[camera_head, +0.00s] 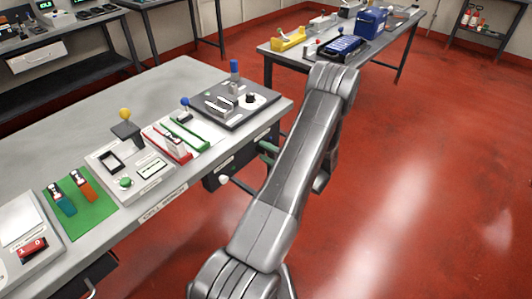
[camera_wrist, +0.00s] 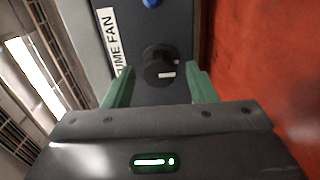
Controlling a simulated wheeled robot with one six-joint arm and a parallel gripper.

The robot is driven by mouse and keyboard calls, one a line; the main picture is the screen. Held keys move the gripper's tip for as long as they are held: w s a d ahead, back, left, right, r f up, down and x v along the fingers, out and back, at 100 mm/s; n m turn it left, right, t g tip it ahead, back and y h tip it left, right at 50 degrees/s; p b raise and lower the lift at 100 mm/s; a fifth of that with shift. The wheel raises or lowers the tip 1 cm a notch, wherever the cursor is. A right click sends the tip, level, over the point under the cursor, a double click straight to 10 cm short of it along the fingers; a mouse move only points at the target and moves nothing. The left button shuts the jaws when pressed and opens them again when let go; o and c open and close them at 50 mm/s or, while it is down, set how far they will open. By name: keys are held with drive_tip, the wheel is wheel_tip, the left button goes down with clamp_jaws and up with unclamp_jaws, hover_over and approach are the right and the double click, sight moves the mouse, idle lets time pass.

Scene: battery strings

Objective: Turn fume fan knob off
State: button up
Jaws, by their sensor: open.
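The fume fan knob (camera_wrist: 158,58) is a round black knob with a small white mark, on a grey panel beside a white label reading "UME FAN" (camera_wrist: 113,42). My gripper (camera_wrist: 162,74) is open, with one green finger to the left and one to the right of the knob in the wrist view. I cannot tell whether the fingers touch it. In the head view my arm reaches down past the bench's right end, and green finger parts (camera_head: 268,149) show beside a dark box (camera_head: 222,172) under the bench edge. The knob is not visible there.
A blue button (camera_wrist: 152,3) sits above the knob on the panel. The bench (camera_head: 190,78) carries several switch panels, including a dark one (camera_head: 215,112) at its right end. A second table (camera_head: 290,52) stands behind. Red floor (camera_head: 420,180) is clear to the right.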

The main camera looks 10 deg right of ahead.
drive_tip(key=b+v, duration=0.1)
drive_tip(key=v, duration=1.2)
drive_tip(key=shift+s+d+b, duration=0.2)
drive_tip(key=shift+b, duration=0.15)
drive_tip(key=shift+w, duration=0.1)
drive_tip(key=p+x, duration=0.1)
drive_tip(key=x, duration=1.2)
drive_tip(key=shift+w+a+p, duration=0.25)
drive_tip(key=shift+a+p, duration=0.05)
drive_tip(key=shift+p, duration=0.1)
